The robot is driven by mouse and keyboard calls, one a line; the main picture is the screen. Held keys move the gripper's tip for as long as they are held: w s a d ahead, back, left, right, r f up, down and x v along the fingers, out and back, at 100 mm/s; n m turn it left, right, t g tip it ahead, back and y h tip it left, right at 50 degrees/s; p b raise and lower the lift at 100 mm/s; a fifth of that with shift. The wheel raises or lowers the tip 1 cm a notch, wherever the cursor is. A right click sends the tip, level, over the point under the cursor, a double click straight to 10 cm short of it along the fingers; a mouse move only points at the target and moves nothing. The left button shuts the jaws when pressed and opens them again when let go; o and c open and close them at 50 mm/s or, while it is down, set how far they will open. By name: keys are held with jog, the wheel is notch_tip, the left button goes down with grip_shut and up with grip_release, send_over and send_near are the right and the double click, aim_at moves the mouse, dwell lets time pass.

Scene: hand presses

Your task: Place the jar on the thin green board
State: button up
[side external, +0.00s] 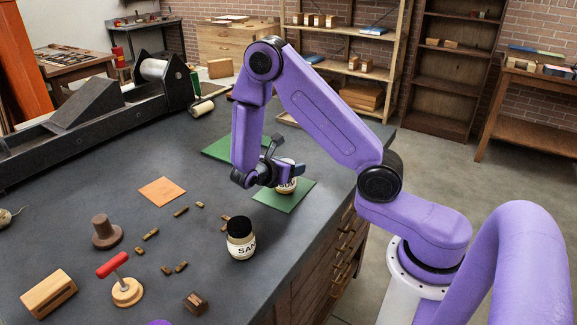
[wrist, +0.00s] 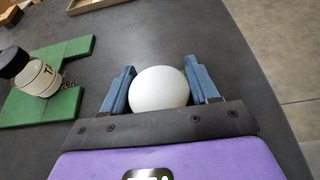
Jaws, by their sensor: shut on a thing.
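My gripper (side external: 276,172) is shut on a jar (side external: 286,186) with a white rounded top and a cream label with dark letters. The top (wrist: 159,88) fills the space between the blue fingers in the wrist view. The jar looks upright at the back part of the near green board (side external: 291,199), by the bench's right edge. I cannot tell whether its base touches the board. Another green board (side external: 222,150) lies farther back, partly hidden by my arm. In the wrist view, a black-lidded jar (wrist: 36,74) stands at green board pieces (wrist: 66,49) on the left.
A black-lidded jar (side external: 240,240) stands in front of the near board. A dark press (side external: 100,120) stands at the back left.

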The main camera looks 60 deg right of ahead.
jog(key=shift+f, duration=0.15)
jog(key=o, duration=1.2)
jog(key=shift+r, duration=0.2)
jog(key=v, duration=1.1)
jog(key=s+a+r+m+y, duration=0.1)
jog(key=s+y, duration=0.3)
jog(key=s, duration=0.4)
jog(key=s+a+r+m+y, duration=0.2)
jog(key=s+a+y, duration=0.2)
jog(key=s, duration=0.4)
jog(key=s+a+r+m+y, duration=0.2)
jog(key=s+y, duration=0.3)
jog(key=s, duration=0.3)
jog(key=shift+s+a+y, duration=0.35)
jog(key=shift+a+y, duration=0.05)
jog(key=shift+a, duration=0.3)
